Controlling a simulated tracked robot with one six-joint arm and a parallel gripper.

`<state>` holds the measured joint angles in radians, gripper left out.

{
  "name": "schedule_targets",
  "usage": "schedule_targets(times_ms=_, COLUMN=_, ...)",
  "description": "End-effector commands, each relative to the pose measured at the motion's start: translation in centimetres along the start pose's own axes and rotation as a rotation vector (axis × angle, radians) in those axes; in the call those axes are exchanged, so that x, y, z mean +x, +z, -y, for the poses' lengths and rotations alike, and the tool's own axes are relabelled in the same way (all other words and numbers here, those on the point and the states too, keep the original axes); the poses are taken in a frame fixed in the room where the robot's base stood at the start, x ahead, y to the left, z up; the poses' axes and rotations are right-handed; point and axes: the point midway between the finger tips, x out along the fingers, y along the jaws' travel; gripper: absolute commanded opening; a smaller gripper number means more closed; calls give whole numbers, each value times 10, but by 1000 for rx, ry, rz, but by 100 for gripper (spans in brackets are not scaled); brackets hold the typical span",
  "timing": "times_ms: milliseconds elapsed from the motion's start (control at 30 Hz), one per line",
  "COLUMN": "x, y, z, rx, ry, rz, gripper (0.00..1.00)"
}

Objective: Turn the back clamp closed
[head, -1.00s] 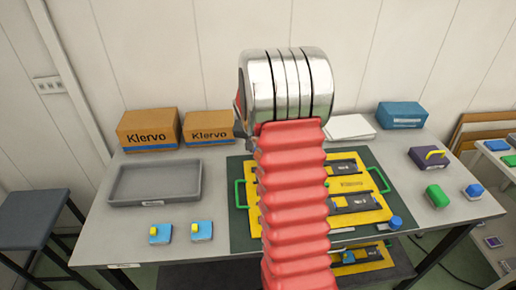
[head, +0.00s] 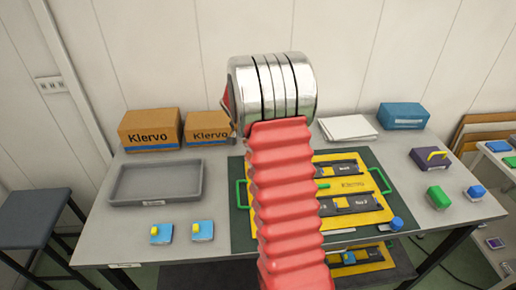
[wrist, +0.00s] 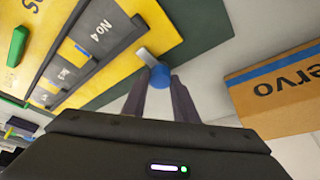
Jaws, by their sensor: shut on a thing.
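In the wrist view, the back clamp shows a round blue knob (wrist: 160,76) with a short pale grey bar (wrist: 147,57) reaching from it towards the yellow plate (wrist: 167,18). My gripper (wrist: 161,84) is shut on the blue knob, one dark finger on each side. The bar's end lies close to the corner of a dark numbered strip; whether it overlaps the strip or plate is hard to tell. In the head view my red-sleeved arm hides the back clamp and the gripper. Another clamp with a blue knob (head: 396,224) sits at the plate's front right.
Klervo boxes (head: 151,129) stand at the back left, one close beside the gripper in the wrist view (wrist: 280,92). A grey tray (head: 156,183) lies left of the green mat (head: 237,226). A white stack (head: 347,129) and blue box (head: 403,116) stand behind.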

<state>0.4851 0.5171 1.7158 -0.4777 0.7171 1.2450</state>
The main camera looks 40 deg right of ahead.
Motion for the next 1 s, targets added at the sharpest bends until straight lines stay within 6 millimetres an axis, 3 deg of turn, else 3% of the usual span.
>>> schedule_targets(times_ms=367, x=1, y=-2, z=-3, rx=6, ry=7, rz=-1, gripper=4)
schedule_targets(times_ms=400, x=1, y=-2, z=-3, rx=6, ry=7, rz=-1, gripper=29)
schedule_targets(times_ms=633, x=0, y=-1, z=-2, rx=4, ry=5, rz=0, gripper=45)
schedule_targets(times_ms=1000, x=-5, y=0, z=-1, rx=3, ry=3, rz=0, gripper=45)
